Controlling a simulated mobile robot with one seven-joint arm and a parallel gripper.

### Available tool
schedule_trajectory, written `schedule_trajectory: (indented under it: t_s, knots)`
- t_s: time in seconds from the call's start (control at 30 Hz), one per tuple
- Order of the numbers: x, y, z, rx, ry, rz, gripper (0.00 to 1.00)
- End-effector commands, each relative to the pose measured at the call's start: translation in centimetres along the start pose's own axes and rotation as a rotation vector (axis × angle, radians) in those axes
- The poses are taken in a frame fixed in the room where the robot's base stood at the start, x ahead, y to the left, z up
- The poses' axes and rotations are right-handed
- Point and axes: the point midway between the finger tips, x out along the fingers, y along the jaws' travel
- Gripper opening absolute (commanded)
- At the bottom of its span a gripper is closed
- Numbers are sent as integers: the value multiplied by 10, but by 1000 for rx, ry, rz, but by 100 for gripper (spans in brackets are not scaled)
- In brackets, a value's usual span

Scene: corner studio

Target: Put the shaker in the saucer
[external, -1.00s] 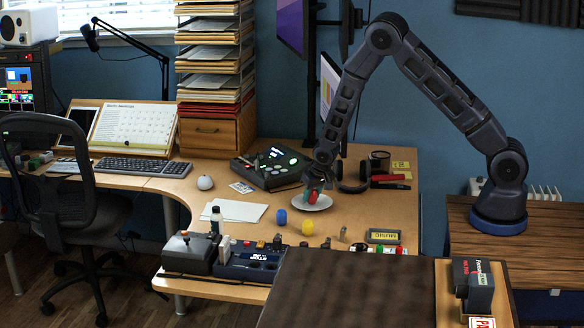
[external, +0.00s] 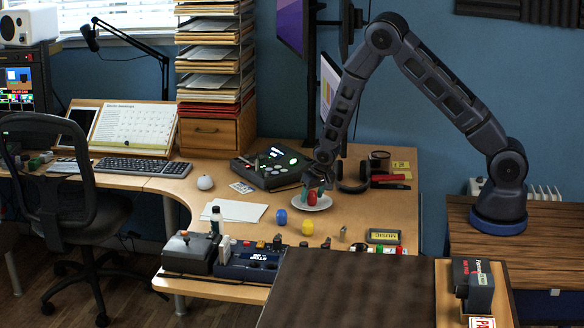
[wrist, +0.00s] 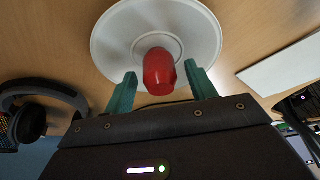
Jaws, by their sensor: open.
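The red shaker (external: 312,199) is on the white saucer (external: 325,204) and looks about upright in the external view. In the wrist view the shaker (wrist: 160,74) sits near the part of the saucer's plate (wrist: 112,40) closest to my gripper. My gripper (external: 316,187) is low over the saucer, with its teal fingers open. In the wrist view the gripper (wrist: 161,84) has one finger on each side of the shaker, with visible gaps. The shaker's lower end against the plate is partly hidden.
A blue piece (external: 281,217) and a yellow piece (external: 307,228) stand in front of the saucer. Headphones (external: 352,178) lie right of it, and a black device (external: 268,168) is behind left. White paper (external: 238,211) lies left. Boxes and small items line the front edge.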

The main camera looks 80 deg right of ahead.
Motion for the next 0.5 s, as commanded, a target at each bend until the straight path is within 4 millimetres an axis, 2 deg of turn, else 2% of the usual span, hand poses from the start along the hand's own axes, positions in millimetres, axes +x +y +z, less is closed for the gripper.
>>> schedule_trajectory:
  t_s: [0.5]
  knots:
    - [-81,-1,-1,0,3,-3,56]
